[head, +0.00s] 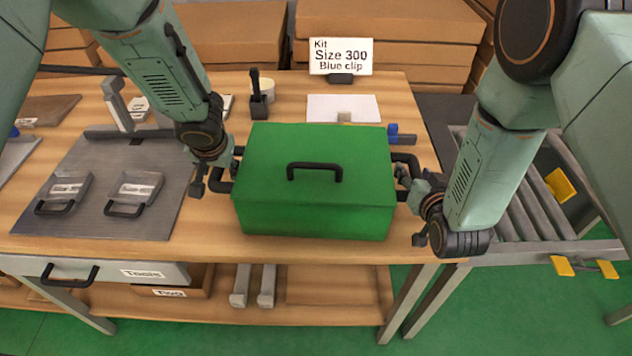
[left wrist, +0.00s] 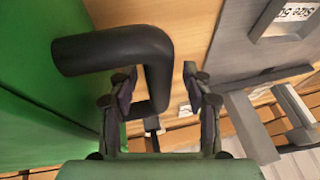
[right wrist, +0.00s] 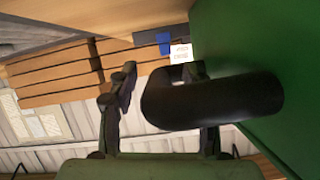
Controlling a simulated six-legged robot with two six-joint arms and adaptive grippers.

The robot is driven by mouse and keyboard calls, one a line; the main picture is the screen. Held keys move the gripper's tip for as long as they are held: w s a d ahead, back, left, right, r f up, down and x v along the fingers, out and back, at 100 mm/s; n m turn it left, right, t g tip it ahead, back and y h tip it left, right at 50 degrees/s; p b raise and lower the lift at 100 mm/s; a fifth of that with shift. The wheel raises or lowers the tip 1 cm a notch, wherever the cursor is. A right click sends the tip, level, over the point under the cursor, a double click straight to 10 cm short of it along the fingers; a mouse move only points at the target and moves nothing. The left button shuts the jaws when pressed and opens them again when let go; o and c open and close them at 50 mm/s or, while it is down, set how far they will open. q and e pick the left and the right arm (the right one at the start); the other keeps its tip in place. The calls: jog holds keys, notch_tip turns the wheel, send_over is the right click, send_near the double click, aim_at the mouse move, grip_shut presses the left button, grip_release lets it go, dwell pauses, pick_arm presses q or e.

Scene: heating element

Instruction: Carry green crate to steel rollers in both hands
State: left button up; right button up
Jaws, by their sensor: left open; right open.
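The green crate (head: 315,205) has a closed lid with a black handle on top and a black side handle at each end. It sits on the wooden workbench (head: 225,245). My left gripper (head: 212,182) is at its left side handle; in the left wrist view the open fingers (left wrist: 157,95) stand on either side of the black handle (left wrist: 155,60). My right gripper (head: 418,205) is at the right side handle; in the right wrist view the open fingers (right wrist: 162,85) straddle the black handle (right wrist: 215,100). The steel rollers (head: 520,205) are to the right of the bench.
A sign (head: 340,57) reading "Kit Size 300 Blue clip" stands behind the crate. A white sheet (head: 335,107) and a blue item (head: 393,133) lie behind it. A grey mat (head: 125,220) with two handled plates lies left. Yellow parts (head: 562,265) sit on the roller frame. Cardboard boxes (head: 400,25) stand behind.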

pick_arm(q)
jog(key=shift+w+f, duration=0.1)
jog(key=shift+w, duration=0.05)
jog(key=c, duration=0.4)
pick_arm(e)
jog(key=shift+w+f, duration=0.1)
jog(key=shift+w, duration=0.05)
jog(key=c, duration=0.4)
pick_arm(q)
grip_shut()
pick_arm(e)
grip_shut()
pick_arm(q)
jog(key=shift+r, duration=0.2)
pick_arm(e)
jog(key=shift+r, duration=0.2)
